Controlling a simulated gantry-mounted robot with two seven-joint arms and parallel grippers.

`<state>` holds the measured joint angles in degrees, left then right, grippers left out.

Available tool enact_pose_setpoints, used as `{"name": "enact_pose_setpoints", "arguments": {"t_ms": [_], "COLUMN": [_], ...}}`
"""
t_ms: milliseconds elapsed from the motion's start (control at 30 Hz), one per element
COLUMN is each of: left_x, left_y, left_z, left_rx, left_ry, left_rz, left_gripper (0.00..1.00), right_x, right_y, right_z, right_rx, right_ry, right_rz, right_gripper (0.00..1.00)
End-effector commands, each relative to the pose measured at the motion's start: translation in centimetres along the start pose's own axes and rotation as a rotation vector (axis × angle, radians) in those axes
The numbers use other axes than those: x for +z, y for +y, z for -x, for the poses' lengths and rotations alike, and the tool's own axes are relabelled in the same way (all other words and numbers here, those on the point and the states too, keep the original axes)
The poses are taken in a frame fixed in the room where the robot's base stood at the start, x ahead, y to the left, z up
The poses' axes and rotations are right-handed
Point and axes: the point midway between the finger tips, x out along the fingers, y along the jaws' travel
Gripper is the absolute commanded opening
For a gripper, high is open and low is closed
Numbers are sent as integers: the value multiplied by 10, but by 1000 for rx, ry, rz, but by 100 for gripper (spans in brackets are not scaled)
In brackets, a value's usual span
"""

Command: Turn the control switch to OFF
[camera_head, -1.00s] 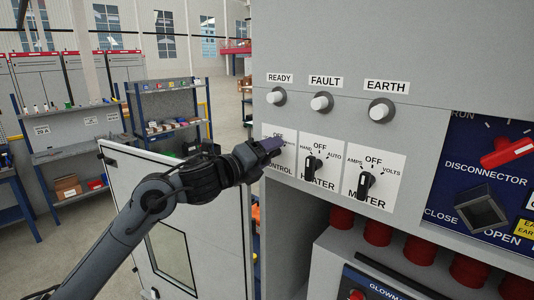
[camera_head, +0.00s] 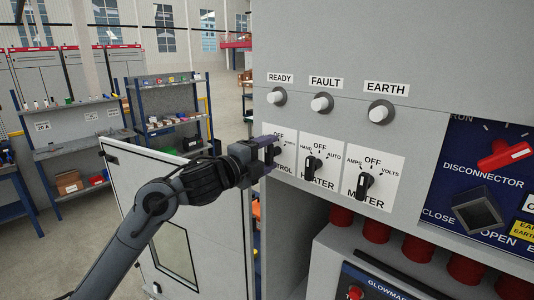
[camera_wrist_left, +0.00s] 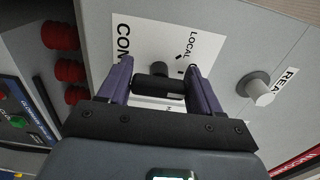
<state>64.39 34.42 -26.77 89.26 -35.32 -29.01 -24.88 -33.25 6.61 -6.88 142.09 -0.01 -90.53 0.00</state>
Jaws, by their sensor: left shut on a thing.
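The control switch (camera_wrist_left: 158,84) is a black knob on a white label plate (camera_wrist_left: 135,35), leftmost of three switches on the grey cabinet front. My left gripper (camera_head: 271,154) is at this switch, and its purple fingers hide part of the plate in the head view. In the left wrist view the two fingers of my left gripper (camera_wrist_left: 160,88) stand on either side of the black knob, shut on it. The fingers cover parts of the label, so the knob's pointing direction is hard to tell. My right gripper is not in view.
To the right are the heater switch (camera_head: 312,165) and the meter switch (camera_head: 365,184). Above sit the ready (camera_head: 277,97), fault (camera_head: 321,103) and earth (camera_head: 381,112) lamps. An open cabinet door (camera_head: 130,185) stands at the left, behind my left arm.

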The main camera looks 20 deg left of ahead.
Motion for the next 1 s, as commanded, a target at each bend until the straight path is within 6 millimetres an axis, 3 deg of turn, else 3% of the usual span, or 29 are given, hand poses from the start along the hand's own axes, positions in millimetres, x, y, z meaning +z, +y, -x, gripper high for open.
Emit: {"name": "enact_pose_setpoints", "arguments": {"t_ms": [367, 400, 500, 833, 1000], "left_x": [0, 0, 0, 0, 0], "left_y": [0, 0, 0, 0, 1], "left_z": [0, 0, 0, 1, 15], "left_rx": [-1, -1, -1, -1, -3], "left_ry": [-1, 0, 0, 0, 1], "left_rz": [4, 4, 4, 3, 2], "left_gripper": [34, 69, 84, 85, 85], "right_x": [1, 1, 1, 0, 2], "right_y": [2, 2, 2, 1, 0], "right_z": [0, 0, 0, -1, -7], "right_rx": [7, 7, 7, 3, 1], "right_ry": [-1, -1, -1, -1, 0], "right_rz": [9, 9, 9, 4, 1], "right_gripper": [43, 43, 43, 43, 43]}}
